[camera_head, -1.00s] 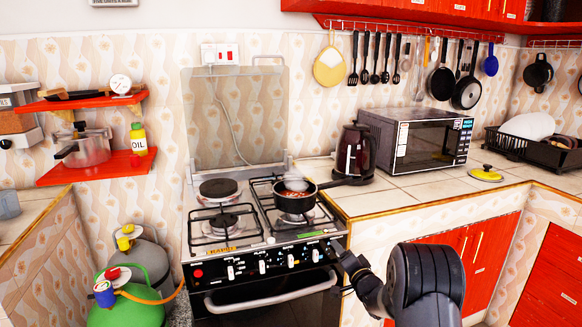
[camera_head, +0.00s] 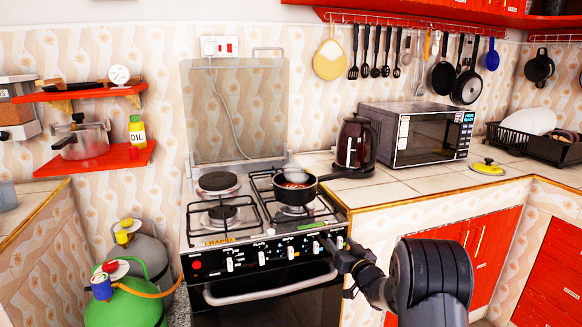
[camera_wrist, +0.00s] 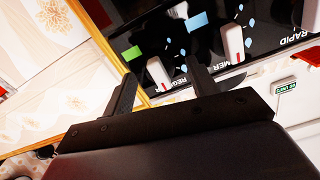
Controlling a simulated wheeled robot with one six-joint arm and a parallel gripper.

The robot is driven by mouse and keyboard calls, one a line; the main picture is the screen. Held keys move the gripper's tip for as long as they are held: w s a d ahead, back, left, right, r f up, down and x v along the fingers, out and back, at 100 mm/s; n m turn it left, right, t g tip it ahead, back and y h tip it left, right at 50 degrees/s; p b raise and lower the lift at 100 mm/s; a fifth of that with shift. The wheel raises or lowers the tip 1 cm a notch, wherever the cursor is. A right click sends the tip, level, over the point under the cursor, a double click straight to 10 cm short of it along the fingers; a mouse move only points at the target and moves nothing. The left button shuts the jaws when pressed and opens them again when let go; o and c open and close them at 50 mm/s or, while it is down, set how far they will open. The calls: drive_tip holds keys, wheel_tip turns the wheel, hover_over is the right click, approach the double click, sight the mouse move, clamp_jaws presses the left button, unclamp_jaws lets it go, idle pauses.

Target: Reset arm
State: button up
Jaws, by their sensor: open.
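My gripper (camera_head: 338,248) is in front of the right end of the stove's black control panel (camera_head: 262,258), close to the rightmost knobs. White knobs (camera_wrist: 236,42) on the panel show just beyond the fingers. I cannot tell whether a fingertip touches the panel. My arm reaches in from the lower right in the head view.
A kettle (camera_head: 354,146) and microwave (camera_head: 418,135) stand on the counter to the right. Green gas cylinder (camera_head: 122,303) stands at lower left. Red cabinets (camera_head: 486,245) are behind my arm.

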drive_tip(key=n+b, duration=0.1)
drive_tip(key=n, duration=0.4)
drive_tip(key=shift+n, duration=0.3)
idle(0.4)
